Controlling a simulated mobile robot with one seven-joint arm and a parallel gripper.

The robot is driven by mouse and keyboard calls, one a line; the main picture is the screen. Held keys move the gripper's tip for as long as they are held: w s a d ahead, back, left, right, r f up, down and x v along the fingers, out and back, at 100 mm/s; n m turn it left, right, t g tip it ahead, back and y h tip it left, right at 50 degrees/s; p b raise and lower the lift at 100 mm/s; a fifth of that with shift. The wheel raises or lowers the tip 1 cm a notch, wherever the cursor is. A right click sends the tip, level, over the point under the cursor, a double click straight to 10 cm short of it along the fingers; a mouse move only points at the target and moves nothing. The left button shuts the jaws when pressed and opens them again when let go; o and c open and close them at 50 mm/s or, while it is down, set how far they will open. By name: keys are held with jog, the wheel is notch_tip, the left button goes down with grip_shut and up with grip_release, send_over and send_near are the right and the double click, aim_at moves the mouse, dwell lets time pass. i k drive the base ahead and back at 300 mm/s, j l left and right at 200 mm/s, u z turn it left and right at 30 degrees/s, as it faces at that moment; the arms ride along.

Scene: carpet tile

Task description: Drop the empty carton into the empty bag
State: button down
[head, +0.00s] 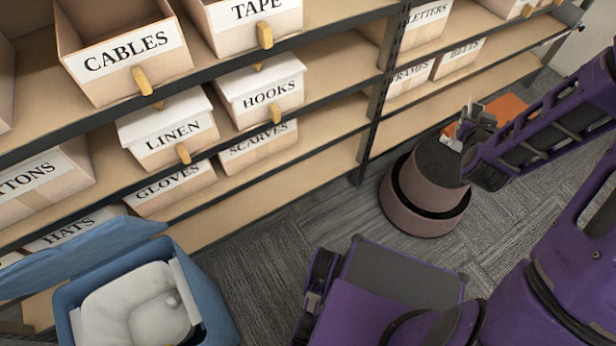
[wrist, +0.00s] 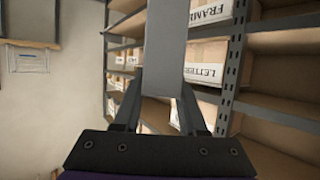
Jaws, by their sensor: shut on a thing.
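My gripper (head: 468,124) is at the upper right in the head view, over the round brown thing and far from the bag. In the wrist view its two fingers (wrist: 160,108) are shut on a plain grey, flat-faced piece, which I take to be the carton (wrist: 166,45). It stretches up out of the top of the frame. In the head view only a small pale bit shows at the gripper, and the rest of the carton cannot be made out. The white bag (head: 120,303) lines the blue bin at the lower left, its mouth facing up. A small grey patch inside it is unclear.
The blue bin (head: 214,298) has its lid (head: 85,252) tipped open toward the shelves. Shelves of labelled boxes (head: 260,92) line the back. A round brown thing (head: 425,200) with a dark top stands on the carpet (head: 255,270). An orange piece (head: 506,108) lies behind my gripper.

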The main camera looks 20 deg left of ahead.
aim_at(164, 326)
jog(key=k+j+u, duration=0.1)
jog(key=k, duration=1.15)
jog(key=k+u, duration=0.1)
jog(key=u, duration=2.1)
jog(key=i+l+u, duration=0.25)
jog(key=l, duration=0.3)
jog(key=i+j, duration=0.05)
jog(key=i, duration=0.05)
